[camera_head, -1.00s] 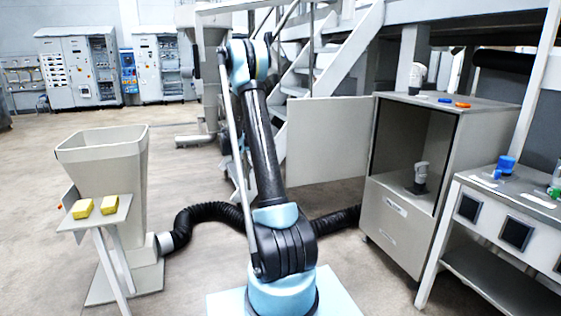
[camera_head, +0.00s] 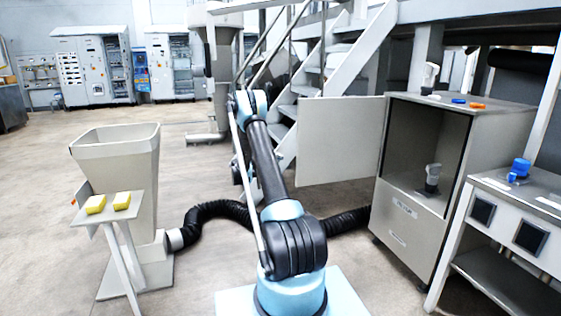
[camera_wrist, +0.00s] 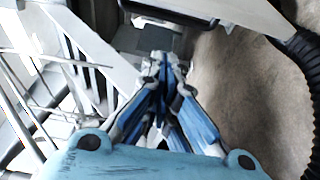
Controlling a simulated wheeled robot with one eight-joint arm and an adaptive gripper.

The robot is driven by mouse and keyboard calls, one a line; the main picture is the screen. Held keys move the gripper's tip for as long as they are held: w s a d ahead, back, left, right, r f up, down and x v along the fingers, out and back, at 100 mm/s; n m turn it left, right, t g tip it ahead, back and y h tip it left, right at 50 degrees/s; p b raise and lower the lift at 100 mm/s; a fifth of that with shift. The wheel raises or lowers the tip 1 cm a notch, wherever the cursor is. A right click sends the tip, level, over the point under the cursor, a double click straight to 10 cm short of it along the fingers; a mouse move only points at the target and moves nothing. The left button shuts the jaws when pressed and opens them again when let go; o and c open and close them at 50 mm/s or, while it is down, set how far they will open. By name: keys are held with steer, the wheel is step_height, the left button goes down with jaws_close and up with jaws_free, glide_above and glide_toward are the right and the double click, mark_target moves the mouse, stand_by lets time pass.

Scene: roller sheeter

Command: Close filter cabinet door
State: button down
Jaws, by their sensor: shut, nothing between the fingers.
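The filter cabinet (camera_head: 420,190) is a grey box right of centre in the head view, with its upper compartment exposed. Its door (camera_head: 340,140) is a flat pale panel swung wide open to the left from the cabinet's left edge. A grey-white filter part (camera_head: 432,178) stands inside the compartment. My arm stands in front, left of the door. My gripper (camera_wrist: 163,85) is shut and empty in the wrist view, over the floor beside the stairs. In the head view my gripper is hidden behind my arm. No contact with the door shows.
Metal stairs (camera_head: 318,75) rise behind the door. A black corrugated hose (camera_head: 215,210) runs along the floor toward the cabinet. A hopper (camera_head: 118,190) and a small stand with yellow blocks (camera_head: 122,200) are at left. A side table (camera_head: 545,200) stands right of the cabinet.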

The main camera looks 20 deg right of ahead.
steer(key=s+d, duration=0.1)
steer(key=d, duration=0.7)
steer(key=shift+s+a, duration=0.1)
steer(key=shift+s, duration=0.05)
stand_by(0.4)
